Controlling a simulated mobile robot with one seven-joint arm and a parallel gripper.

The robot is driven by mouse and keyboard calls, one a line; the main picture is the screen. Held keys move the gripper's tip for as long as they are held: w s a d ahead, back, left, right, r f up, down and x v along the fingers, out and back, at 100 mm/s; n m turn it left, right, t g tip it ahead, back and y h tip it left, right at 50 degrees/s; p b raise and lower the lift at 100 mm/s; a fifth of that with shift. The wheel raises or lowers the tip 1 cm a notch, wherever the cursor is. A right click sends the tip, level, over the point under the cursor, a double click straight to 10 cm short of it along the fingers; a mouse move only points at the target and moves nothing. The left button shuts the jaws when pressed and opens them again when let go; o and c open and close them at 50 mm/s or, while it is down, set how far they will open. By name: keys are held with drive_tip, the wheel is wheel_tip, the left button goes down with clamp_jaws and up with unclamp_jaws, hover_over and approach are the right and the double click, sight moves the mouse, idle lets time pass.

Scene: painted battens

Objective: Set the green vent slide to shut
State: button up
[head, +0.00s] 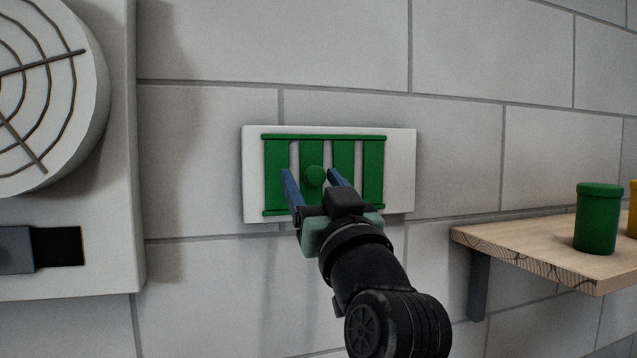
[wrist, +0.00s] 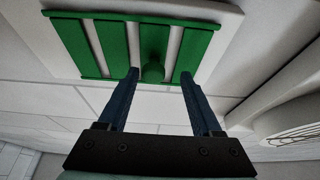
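The green vent slide (head: 343,153) is a grille of upright green battens on a white wall plate (head: 402,170), with pale gaps showing between the battens. A round green knob (head: 314,176) sticks out near its middle. The slide also shows in the wrist view (wrist: 102,45), with the knob (wrist: 152,73). My gripper (head: 312,175) is open, with its two blue fingers on either side of the knob. In the wrist view (wrist: 159,80) gaps show between the knob and both fingers, and it is nearer the left one.
A large round grey fan housing (head: 62,155) on a panel stands out from the wall at the left. A wooden shelf (head: 530,245) at the right bears a green canister (head: 598,222) and a partly seen yellow one (head: 633,208). The block wall around the plate is clear.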

drive_tip(key=shift+d, duration=0.25)
drive_tip(key=shift+s+d+f+b, duration=0.15)
drive_tip(key=shift+s+f+b, duration=0.15)
drive_tip(key=shift+b, duration=0.1)
drive_tip(key=b+v, duration=0.6)
drive_tip(key=v, duration=0.6)
drive_tip(key=shift+a+r, duration=0.15)
drive_tip(key=shift+a, duration=0.1)
drive_tip(key=shift+s, duration=0.15)
drive_tip(key=s+a+r+m+t+h, duration=0.2)
drive_tip(key=s+t+h, duration=0.4)
drive_tip(key=s, duration=0.5)
drive_tip(key=shift+s+r+m+h, duration=0.2)
drive_tip(key=shift+r+m+h, duration=0.3)
drive_tip(key=shift+r+m, duration=0.25)
